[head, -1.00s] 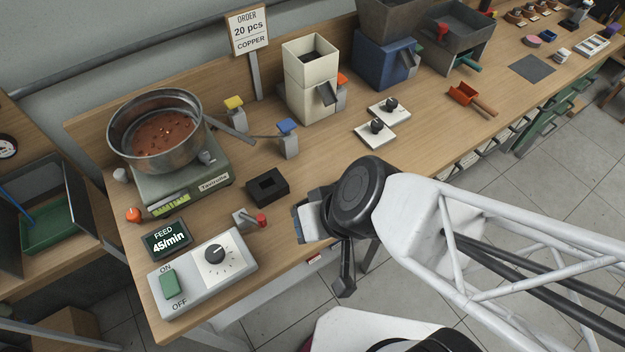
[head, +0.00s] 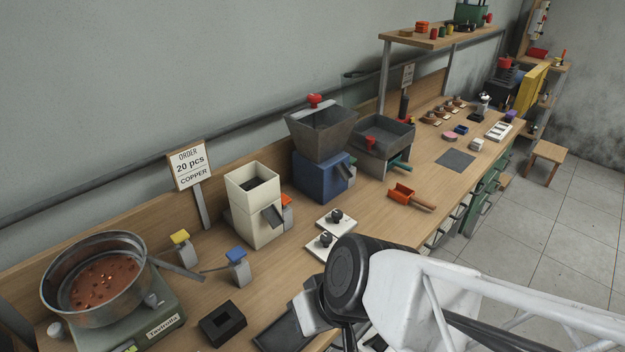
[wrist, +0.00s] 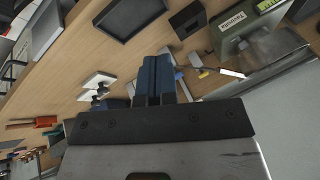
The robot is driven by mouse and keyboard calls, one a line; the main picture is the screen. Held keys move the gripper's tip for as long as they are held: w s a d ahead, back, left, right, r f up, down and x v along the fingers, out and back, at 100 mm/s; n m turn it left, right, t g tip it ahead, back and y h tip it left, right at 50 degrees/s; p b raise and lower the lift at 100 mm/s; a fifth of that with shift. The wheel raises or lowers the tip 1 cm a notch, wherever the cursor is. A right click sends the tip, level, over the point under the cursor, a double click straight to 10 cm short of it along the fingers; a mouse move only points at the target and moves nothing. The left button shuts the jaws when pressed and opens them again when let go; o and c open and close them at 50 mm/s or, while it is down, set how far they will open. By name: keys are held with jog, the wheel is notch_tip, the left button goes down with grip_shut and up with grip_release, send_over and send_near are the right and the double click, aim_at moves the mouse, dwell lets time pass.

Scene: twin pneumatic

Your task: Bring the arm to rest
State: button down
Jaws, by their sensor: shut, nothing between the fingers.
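My gripper (wrist: 158,80) shows in the wrist view with its two blue-grey fingers together and nothing between them. It points down over the wooden bench (wrist: 55,95). In the head view my wrist hides the fingertips, near the bench's front edge. A dark shallow tray (wrist: 130,18) lies on the bench close by; it also shows partly in the head view (head: 280,332). A black block with a slot (head: 222,323) sits left of the tray. I cannot tell the exact height of the fingers above the bench.
A metal bowl (head: 55,290) of copper-coloured pieces stands on a scale at left. Behind are the cream dispenser (head: 243,205), blue hopper (head: 322,178) and two white knob plates (head: 336,222). Open floor (head: 540,215) lies at right.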

jog(key=w+d+r+m+h, duration=0.2)
jog(key=d+r, duration=0.2)
jog(key=d, duration=0.5)
jog(key=w+d+r+m+h, duration=0.2)
jog(key=d+r, duration=0.3)
jog(key=d, duration=0.5)
jog(key=shift+m+h, duration=0.6)
jog(key=shift+h, duration=0.2)
jog(key=shift+w+d+r, duration=0.1)
jog(key=c, duration=1.1)
grip_release()
jog(key=w+a+f+n+g, duration=0.1)
jog(key=a+f+n, duration=0.2)
jog(key=a, duration=0.6)
jog(key=w+a+f+n, duration=0.1)
jog(key=a+f+n, duration=0.2)
jog(key=a, duration=0.6)
jog(key=shift+s+a+f+n+g, duration=0.2)
jog(key=shift+s+a+f+n, duration=0.85)
jog(key=shift+a, duration=1.85)
jog(key=shift+s+a+f+n+g, duration=0.2)
jog(key=shift+s+a+f+n, duration=0.35)
jog(key=shift+s+a+f, duration=1.65)
jog(key=shift+s+a+f+n+g, duration=0.15)
jog(key=shift+s+a+n, duration=0.65)
jog(key=shift+a, duration=2.8)
